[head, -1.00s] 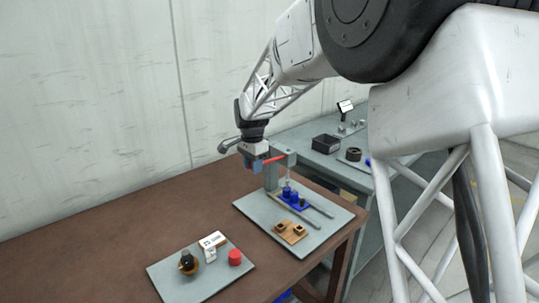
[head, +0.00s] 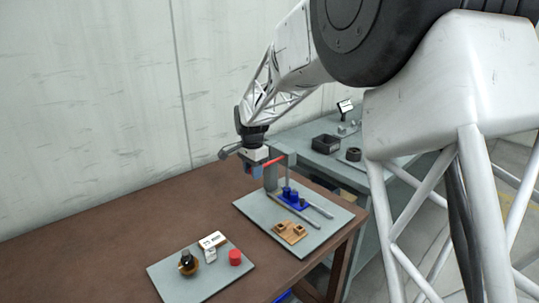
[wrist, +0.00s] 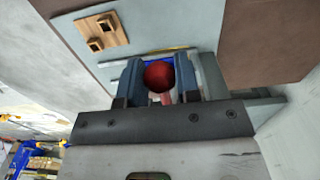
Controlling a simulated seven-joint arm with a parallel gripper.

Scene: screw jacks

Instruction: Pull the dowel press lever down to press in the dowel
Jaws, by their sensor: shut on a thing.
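The dowel press has a grey upright column (head: 270,180) and a red lever (head: 274,161) near its top. My gripper (head: 254,172) is at the lever's left end. In the wrist view, my gripper (wrist: 160,82) is shut on the lever's red ball knob (wrist: 158,74), with one finger on each side. The lever tilts only slightly in the head view, its gripped end a little lower. A blue fixture (head: 298,205) sits below the press head on the grey base plate (head: 252,210). The dowel itself is too small to make out.
Light wooden blocks (head: 290,232) lie on the base plate in front. The brown table (head: 110,235) is clear at left.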

